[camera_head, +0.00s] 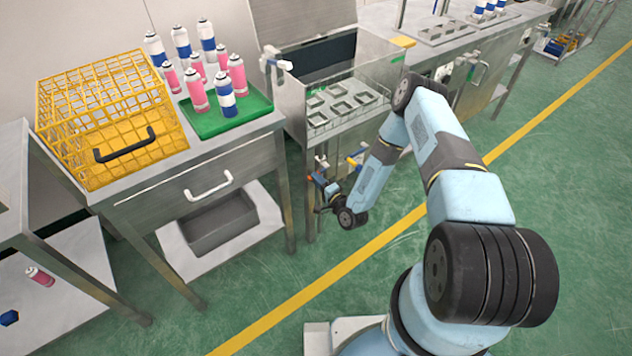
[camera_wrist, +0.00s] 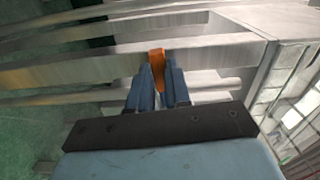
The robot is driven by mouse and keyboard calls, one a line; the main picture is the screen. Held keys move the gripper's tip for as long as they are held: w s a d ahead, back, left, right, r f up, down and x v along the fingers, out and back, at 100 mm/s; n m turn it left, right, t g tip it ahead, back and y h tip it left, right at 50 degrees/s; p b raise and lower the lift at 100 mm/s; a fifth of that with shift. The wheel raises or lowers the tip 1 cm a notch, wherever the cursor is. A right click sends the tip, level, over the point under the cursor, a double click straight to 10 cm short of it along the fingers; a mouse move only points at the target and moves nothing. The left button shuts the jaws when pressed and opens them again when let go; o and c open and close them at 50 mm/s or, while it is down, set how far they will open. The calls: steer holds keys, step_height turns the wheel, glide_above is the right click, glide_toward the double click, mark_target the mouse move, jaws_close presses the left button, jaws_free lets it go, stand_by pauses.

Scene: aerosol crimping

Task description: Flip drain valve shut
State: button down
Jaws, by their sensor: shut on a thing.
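The drain valve's orange lever (camera_wrist: 156,60) stands between the blue fingers of my gripper (camera_wrist: 158,88) in the wrist view. The fingers are shut on it. In the head view my gripper (camera_head: 320,181) is low beside the front leg of the open steel tank (camera_head: 350,139), below its body. Only a speck of orange shows at the fingertips there. A pale pipe fitting (camera_head: 321,162) is just above the fingers. The valve body and the lever's angle cannot be made out clearly.
To the left is a steel table (camera_head: 245,149) with a yellow wire basket (camera_head: 95,105) and a green tray (camera_head: 208,126) of cans. Green floor is free in front.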

steer(key=shift+r+m, duration=0.15)
steer(key=shift+m, duration=0.35)
steer(key=c, duration=1.1)
jaws_free()
steer(key=shift+o, duration=0.2)
steer(key=v, duration=1.4)
steer(key=shift+w, duration=0.1)
